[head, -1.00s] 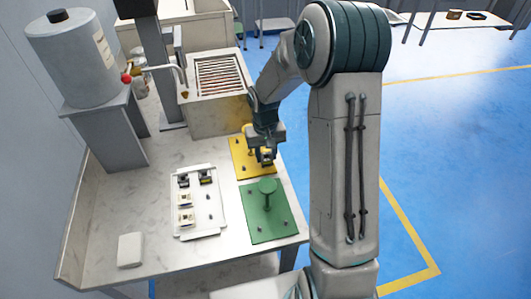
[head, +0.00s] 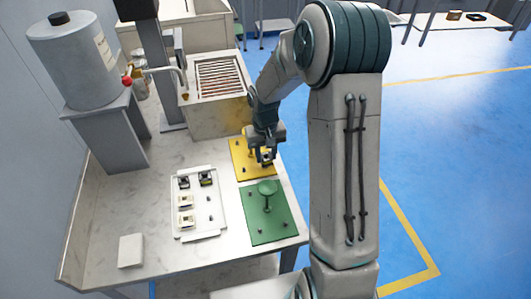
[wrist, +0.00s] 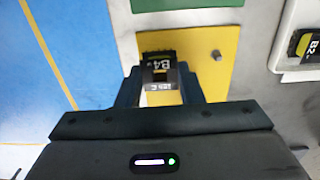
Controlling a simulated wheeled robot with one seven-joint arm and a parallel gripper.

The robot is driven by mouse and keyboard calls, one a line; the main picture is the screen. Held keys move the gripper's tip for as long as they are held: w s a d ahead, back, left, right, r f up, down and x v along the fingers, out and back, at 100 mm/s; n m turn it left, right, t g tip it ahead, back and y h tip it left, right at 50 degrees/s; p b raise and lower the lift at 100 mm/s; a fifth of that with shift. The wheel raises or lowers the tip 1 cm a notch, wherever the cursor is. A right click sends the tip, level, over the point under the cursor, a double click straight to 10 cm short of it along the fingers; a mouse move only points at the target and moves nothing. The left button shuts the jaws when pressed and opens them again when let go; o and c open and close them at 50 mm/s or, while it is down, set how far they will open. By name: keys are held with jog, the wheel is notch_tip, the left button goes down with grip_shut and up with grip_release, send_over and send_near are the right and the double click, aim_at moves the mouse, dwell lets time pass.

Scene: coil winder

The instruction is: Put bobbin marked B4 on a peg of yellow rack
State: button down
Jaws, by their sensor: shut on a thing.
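The bobbin marked B4 (wrist: 160,68) is black and yellow and sits between my fingers in the wrist view. My gripper (wrist: 162,88) is shut on it. In the head view my gripper (head: 265,155) is over the yellow rack (head: 242,172), toward its right side. The yellow rack also shows under the bobbin in the wrist view (wrist: 205,85), with one bare grey peg (wrist: 216,55) beside the bobbin. Whether a peg is inside the bobbin or the bobbin touches the rack cannot be told.
A green rack (head: 270,225) with a green knobbed post lies in front of the yellow one. A white tray (head: 205,222) to the left holds several bobbins, one marked B2 (wrist: 304,45). A grey box with a slatted top (head: 215,115) stands behind the yellow rack.

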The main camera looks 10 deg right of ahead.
jog(key=shift+f+b, duration=0.3)
jog(key=shift+f, duration=0.2)
jog(key=shift+r+p, duration=0.5)
jog(key=shift+r, duration=0.15)
jog(key=shift+f, duration=0.3)
jog(key=shift+f+b, duration=0.35)
jog(key=shift+b, duration=0.2)
jog(key=c, duration=0.9)
grip_release()
jog(key=shift+r, duration=0.1)
jog(key=shift+r, duration=0.1)
notch_tip(320, 180, up, 14)
jog(key=shift+w+f, duration=0.2)
jog(key=shift+a, duration=0.1)
